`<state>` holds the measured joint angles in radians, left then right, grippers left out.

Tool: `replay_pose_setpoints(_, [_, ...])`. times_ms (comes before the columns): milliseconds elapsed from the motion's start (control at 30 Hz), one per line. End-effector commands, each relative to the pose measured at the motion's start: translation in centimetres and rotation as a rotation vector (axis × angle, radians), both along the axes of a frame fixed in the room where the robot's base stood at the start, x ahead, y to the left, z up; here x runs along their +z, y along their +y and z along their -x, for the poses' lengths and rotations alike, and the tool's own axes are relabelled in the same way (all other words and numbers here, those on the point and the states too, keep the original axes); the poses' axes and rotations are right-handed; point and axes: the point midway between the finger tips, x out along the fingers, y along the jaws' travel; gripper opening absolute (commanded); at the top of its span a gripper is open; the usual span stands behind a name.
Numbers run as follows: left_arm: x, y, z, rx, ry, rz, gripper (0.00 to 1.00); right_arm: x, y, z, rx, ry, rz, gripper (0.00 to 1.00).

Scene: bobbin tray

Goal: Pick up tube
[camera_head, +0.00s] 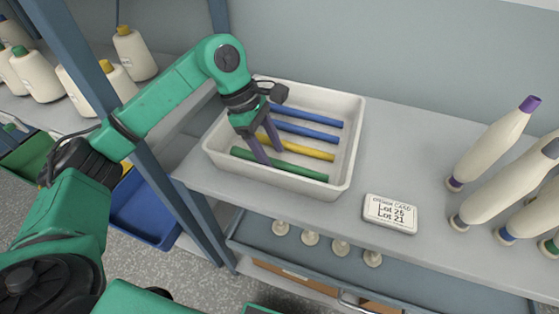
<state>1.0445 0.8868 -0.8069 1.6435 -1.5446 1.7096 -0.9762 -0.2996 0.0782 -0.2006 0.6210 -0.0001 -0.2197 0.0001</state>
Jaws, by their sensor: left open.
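A white tray (350,150) on the grey shelf holds several tubes lying side by side. A green tube (290,169) lies nearest the front wall. A yellow tube (308,151) lies behind it, and two blue tubes, one in the middle (308,131) and one at the back (310,117), lie farther back. My left gripper (267,156) reaches down into the tray, its purple fingers apart near the left ends of the green and yellow tubes. The fingers hide part of these tubes. I cannot tell whether they touch one. My right gripper is not in view.
A white label card (390,213) lies right of the tray. Several pale bobbins (495,145) stand at the right. A blue post (140,150) and cones of yarn (133,55) are at the left. Bare shelf (410,150) lies between tray and bobbins.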

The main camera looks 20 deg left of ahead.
Motion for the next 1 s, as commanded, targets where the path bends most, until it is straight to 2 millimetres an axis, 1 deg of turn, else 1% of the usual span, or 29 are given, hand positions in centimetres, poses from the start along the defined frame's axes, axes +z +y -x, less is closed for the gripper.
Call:
replay_pose_setpoints(33, [-0.6, -0.4, 0.1, -0.002, 0.004, 0.001, 0.63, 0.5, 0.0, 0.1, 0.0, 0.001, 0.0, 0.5])
replay_pose_setpoints(133, [-1.6, -0.8, 0.1, -0.001, 0.0, 0.001, 0.63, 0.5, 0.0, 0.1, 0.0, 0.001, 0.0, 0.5])
replay_pose_setpoints(300, [-1.8, -0.8, 0.0, -0.001, -0.001, 0.001, 0.63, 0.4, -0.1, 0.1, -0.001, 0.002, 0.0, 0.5])
replay_pose_setpoints(333, [-1.8, -0.8, 0.0, -0.001, -0.001, 0.001, 0.59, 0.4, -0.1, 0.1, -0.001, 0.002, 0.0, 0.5])
replay_pose_setpoints(367, [-1.8, -0.8, 0.0, -0.001, -0.001, 0.001, 0.48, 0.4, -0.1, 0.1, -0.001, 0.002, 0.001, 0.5])
replay_pose_setpoints(400, [-1.8, -0.8, 0.0, -0.001, -0.001, 0.001, 0.33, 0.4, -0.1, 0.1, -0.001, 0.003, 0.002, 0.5])
replay_pose_setpoints(467, [-1.8, -0.8, 0.0, -0.001, -0.001, 0.001, 0.1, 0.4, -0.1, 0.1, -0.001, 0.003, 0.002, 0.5])
replay_pose_setpoints(500, [-1.8, -0.8, 0.0, -0.001, -0.001, 0.001, 0.0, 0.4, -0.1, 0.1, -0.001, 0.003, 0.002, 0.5])
replay_pose_setpoints(867, [-1.7, -0.8, 0.0, 0.0, -0.002, 0.001, 0.0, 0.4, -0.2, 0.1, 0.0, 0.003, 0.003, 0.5])
replay_pose_setpoints(1000, [-0.7, -0.8, 0.0, 0.0, -0.003, 0.001, 0.0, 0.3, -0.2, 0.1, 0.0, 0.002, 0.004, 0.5])
